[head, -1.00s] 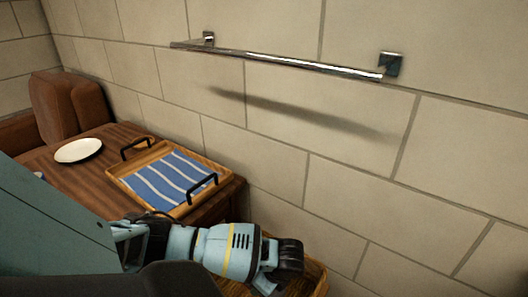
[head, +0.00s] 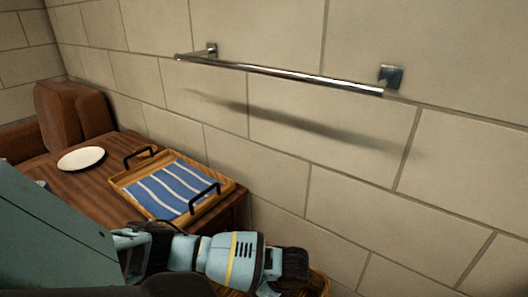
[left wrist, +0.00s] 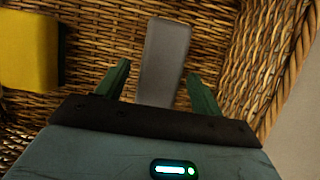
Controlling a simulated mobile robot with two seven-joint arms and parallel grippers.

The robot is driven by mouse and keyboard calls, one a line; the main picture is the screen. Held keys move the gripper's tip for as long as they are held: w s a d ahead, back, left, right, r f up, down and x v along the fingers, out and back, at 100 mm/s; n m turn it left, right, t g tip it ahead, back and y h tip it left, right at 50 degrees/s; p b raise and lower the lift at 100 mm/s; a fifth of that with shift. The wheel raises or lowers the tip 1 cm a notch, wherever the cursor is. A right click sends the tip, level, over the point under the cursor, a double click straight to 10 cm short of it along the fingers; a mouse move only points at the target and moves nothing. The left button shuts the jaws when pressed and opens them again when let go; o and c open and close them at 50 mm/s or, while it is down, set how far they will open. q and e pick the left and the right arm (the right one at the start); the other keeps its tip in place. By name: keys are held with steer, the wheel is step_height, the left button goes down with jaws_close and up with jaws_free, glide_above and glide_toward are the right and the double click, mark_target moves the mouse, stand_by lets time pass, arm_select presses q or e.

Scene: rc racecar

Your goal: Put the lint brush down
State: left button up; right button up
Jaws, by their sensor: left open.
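In the left wrist view, a grey oblong thing, apparently the lint brush (left wrist: 165,60), is inside a wicker basket (left wrist: 100,28). Its near end lies between the two spread fingers of my left gripper (left wrist: 161,88), with a gap on each side. The gripper is open, and its palm hides the end nearest to it. I cannot tell whether the brush lies flat on the basket floor. In the head view, my left gripper (head: 290,268) is low, at the basket, which is mostly hidden there. My right gripper is not in view.
A yellow block-shaped thing with a dark side (left wrist: 30,50) lies left in the basket. A wooden table (head: 110,190) holds a white plate (head: 81,159) and a tray (head: 203,208) with a striped blue cloth. A metal bar (head: 290,76) is on the wall.

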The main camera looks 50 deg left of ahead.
arm_select(q)
steer(key=p+v, duration=0.3)
steer(key=v, duration=0.6)
steer(key=shift+r, duration=0.35)
steer(key=shift+d+r, duration=0.25)
steer(key=shift+r, duration=0.3)
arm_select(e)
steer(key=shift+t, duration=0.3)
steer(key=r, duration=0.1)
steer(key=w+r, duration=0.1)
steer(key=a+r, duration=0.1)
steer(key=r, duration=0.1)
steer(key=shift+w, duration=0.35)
arm_select(q)
steer(key=shift+o, duration=0.2)
steer(key=shift+w, duration=0.1)
